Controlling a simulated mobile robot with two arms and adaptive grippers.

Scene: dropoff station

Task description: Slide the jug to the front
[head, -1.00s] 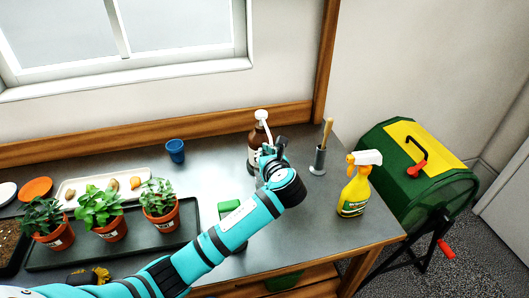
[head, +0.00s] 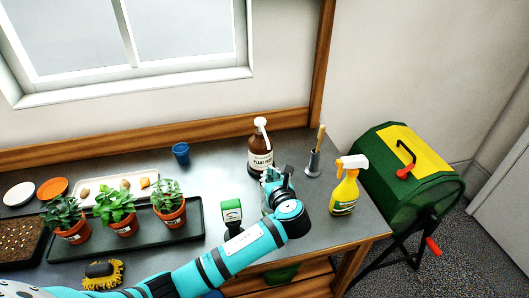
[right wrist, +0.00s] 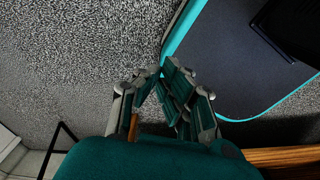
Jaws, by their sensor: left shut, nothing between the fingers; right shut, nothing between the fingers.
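The jug is taken to be the brown bottle (head: 260,156) with a white pump top and a pale plant-food label, upright near the back of the grey worktop (head: 330,218) in the head view. My left gripper (head: 270,176) is shut and empty, just in front and slightly right of the bottle's base. I cannot tell whether it touches the bottle. My right gripper (right wrist: 160,72) shows only in the right wrist view, shut and empty above the speckled floor, away from the bottle.
A yellow spray bottle (head: 344,190) and a grey holder with a brush (head: 313,163) stand right of the bottle. A blue cup (head: 181,153) is to its left. A green-topped gauge (head: 231,211) and potted plants (head: 168,204) stand in front and left.

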